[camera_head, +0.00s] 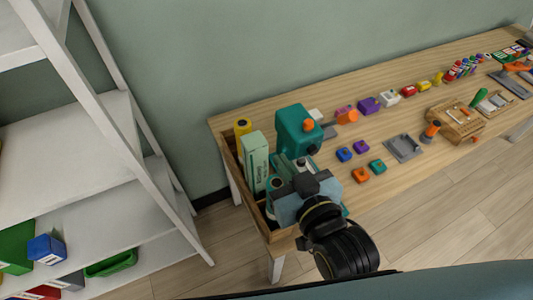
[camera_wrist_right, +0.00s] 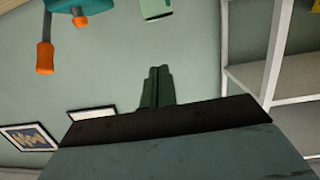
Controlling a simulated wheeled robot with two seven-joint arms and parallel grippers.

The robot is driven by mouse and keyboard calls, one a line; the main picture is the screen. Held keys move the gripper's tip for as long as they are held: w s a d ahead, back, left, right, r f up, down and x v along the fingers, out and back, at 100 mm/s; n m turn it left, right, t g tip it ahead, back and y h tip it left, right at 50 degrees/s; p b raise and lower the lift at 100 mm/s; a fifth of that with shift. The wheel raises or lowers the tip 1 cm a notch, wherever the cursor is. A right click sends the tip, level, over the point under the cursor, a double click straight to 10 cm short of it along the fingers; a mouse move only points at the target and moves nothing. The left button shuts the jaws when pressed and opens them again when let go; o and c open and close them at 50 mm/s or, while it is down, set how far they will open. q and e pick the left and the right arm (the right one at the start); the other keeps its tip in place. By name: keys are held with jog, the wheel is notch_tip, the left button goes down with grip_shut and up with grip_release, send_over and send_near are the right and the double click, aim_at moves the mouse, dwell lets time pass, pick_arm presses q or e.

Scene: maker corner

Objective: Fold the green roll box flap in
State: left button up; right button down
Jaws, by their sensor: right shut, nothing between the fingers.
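The green roll box (camera_head: 255,165) is a tall pale green carton with printed lettering. It stands upright in the wooden tray at the left end of the bench. I cannot make out its flap clearly in the head view. A pale green piece at the top of the right wrist view (camera_wrist_right: 158,9) looks like part of the box. My right gripper (camera_head: 297,187) is just right of the box in the head view and covers part of the tray. In the wrist view its two fingers (camera_wrist_right: 158,72) are together and empty, apart from the box. My left gripper is not in view.
A teal press (camera_head: 296,130) with an orange knob stands close behind my right gripper. A yellow roll (camera_head: 242,127) is in the wooden tray (camera_head: 228,158). Small coloured blocks and a grey tray (camera_head: 404,148) lie to the right. A white shelf (camera_head: 70,190) stands left.

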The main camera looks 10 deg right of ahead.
jog(key=shift+s+r+g, duration=0.5)
jog(key=shift+r+g, duration=0.3)
jog(key=shift+r, duration=0.55)
jog(key=b, duration=0.1)
send_over(263, 146)
jog(key=s, duration=0.2)
notch_tip(263, 146, down, 3)
jog(key=f, duration=0.3)
jog(key=shift+s+a+b, duration=0.1)
jog(key=shift+s+b, duration=0.25)
jog(key=shift+s, duration=0.05)
jog(key=shift+f, duration=0.55)
